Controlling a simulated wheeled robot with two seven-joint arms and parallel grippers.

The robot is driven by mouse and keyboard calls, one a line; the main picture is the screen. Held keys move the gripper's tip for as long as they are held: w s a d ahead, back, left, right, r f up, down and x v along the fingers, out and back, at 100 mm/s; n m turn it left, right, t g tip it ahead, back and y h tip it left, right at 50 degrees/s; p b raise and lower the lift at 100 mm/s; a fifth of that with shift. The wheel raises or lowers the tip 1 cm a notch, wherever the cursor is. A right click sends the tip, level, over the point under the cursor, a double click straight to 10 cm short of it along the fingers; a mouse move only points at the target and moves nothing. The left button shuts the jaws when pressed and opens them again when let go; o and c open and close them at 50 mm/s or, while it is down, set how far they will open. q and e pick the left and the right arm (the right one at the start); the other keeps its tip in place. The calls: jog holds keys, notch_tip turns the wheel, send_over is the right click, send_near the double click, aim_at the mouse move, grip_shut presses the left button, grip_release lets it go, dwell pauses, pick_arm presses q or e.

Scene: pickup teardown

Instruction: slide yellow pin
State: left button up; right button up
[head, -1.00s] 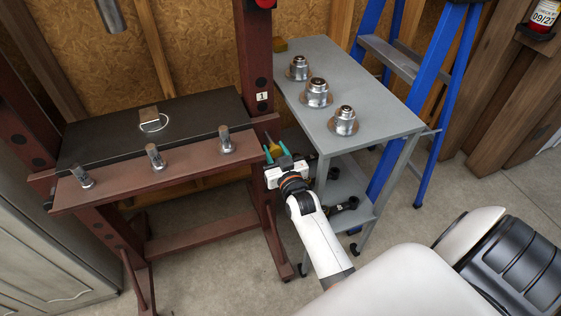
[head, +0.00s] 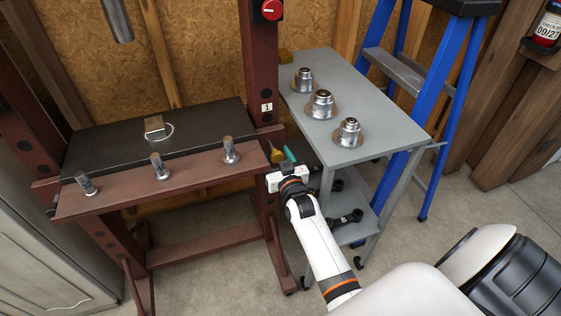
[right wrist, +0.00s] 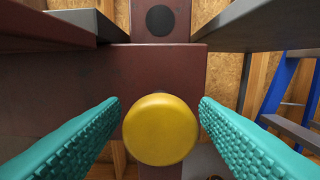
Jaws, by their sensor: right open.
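The yellow pin (head: 276,157) shows its round end at the right post of the dark red press frame (head: 259,70). In the right wrist view, the pin's round yellow face (right wrist: 160,130) fills the lower middle, in front of the red post. My right gripper (head: 282,160) is open, with its teal fingers (right wrist: 65,140) one on each side of the pin, apart from it. In the head view only one teal finger shows clearly. The pin's shaft is hidden behind its face. My left gripper is not in view.
A grey cart (head: 370,110) with several metal hubs stands right of the post, close to my right arm. The press bed (head: 190,127) carries upright metal studs on its front beam. A blue ladder (head: 440,120) stands behind the cart. Floor in front is clear.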

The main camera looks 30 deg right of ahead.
jog(key=v, duration=1.1)
jog(key=shift+s, duration=0.3)
jog(key=s+a+f+n+g+y+p, duration=0.1)
jog(key=s+a+f+g+y, duration=0.15)
jog(key=f, duration=0.55)
jog(key=s+a+f+n+g+y+p, duration=0.1)
jog(key=a+f+g+p, duration=0.15)
jog(key=f, duration=0.45)
jog(key=s+a+f+n+g+y+p, duration=0.1)
jog(key=s+a+f+g, duration=0.1)
jog(key=s+f, duration=0.45)
jog(key=s+a+f+g, duration=0.25)
jog(key=s+f, duration=0.25)
jog(key=f, duration=0.3)
jog(key=s+d+f+n+g+p, duration=0.1)
jog(key=s+f+g, duration=0.2)
jog(key=s, duration=0.9)
jog(key=s+d+f+n+g+p, duration=0.1)
jog(key=s+f+g, duration=0.3)
jog(key=s+f, duration=0.3)
jog(key=s, duration=0.5)
jog(key=shift+s+p, duration=0.25)
jog(key=shift+p, duration=0.1)
